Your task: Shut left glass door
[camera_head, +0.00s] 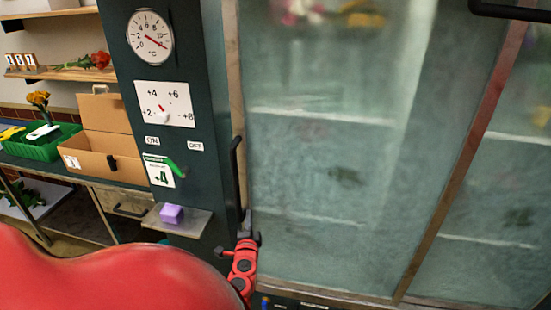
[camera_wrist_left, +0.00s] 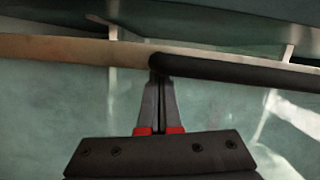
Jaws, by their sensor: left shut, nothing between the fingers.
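The left glass door (camera_head: 330,150) fills the middle of the head view, misted, with a wooden frame along its left side. Its black upright bar handle (camera_head: 236,170) is near that side. In the left wrist view the handle (camera_wrist_left: 240,71) runs to the right from the fingertips. My left gripper (camera_head: 246,222) is at the handle's lower end. Its fingers (camera_wrist_left: 160,75) are together and empty, with the tips at the handle's end; I cannot tell if they touch it. I cannot tell whether the door is fully shut. My right gripper is not in view.
Another glass door (camera_head: 500,190) is at the right. A dark control panel (camera_head: 185,60) with dials stands left of the door, with a small shelf bearing a purple block (camera_head: 171,214). A cardboard box (camera_head: 105,145) and green crate (camera_head: 45,148) are on the left bench.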

